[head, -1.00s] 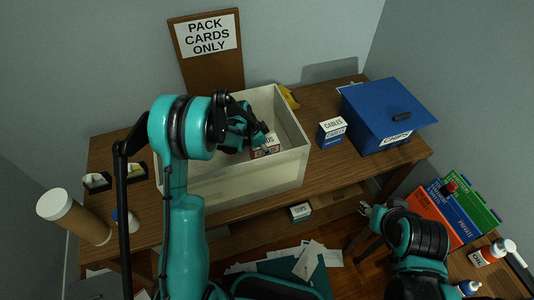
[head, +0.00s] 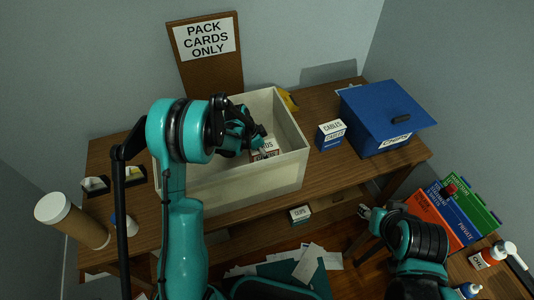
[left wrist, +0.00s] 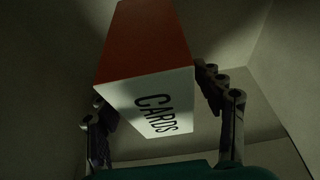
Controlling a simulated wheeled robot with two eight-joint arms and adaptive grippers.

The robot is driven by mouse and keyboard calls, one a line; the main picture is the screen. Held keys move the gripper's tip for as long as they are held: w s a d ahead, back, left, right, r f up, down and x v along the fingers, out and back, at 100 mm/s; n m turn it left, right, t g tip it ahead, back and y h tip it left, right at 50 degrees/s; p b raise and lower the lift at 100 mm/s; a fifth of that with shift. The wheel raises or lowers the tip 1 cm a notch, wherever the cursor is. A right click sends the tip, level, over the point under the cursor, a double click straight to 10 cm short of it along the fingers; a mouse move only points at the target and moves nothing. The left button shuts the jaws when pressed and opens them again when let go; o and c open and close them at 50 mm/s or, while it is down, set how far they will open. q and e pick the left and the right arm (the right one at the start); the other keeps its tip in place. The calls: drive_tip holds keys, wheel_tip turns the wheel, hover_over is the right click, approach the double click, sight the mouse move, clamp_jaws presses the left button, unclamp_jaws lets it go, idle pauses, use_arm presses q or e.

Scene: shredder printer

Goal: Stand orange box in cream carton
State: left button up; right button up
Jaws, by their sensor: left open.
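The cream carton (head: 235,183) stands open on the wooden desk. The orange box (left wrist: 142,42), with a white band lettered CARDS, is inside it; in the head view its lettered part (head: 265,153) shows below my left gripper. My left gripper (head: 262,140) reaches down into the carton. In the left wrist view its open fingers (left wrist: 165,115) lie on either side of the box. Contact between fingers and box cannot be told. The box's base is hidden. My right gripper (head: 368,212) is off the desk's front edge at the right, too small to read.
A blue CABLES box (head: 331,136) and a blue lidded CHIPS bin (head: 385,115) stand right of the carton. A PACK CARDS ONLY sign (head: 205,50) leans behind. A CHIPS box (head: 300,214) is below the desktop. A tan tube (head: 72,222) stands at left.

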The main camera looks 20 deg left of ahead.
use_arm(q)
drive_tip(key=p+v, duration=0.3)
drive_tip(key=v, duration=0.8)
drive_tip(key=shift+s, duration=0.1)
drive_tip(key=s+d+r+n+t+y, duration=0.2)
drive_tip(key=s+r+n, duration=0.3)
drive_tip(key=s+r, duration=0.55)
drive_tip(key=s+r+n+t+y, duration=0.1)
drive_tip(key=s+n, duration=0.5)
drive_tip(key=s, duration=0.7)
drive_tip(key=shift+d+r+t+y, duration=0.3)
drive_tip(key=shift+d+r+t, duration=0.15)
drive_tip(key=shift+r+t, duration=0.5)
drive_tip(key=shift+s, duration=0.1)
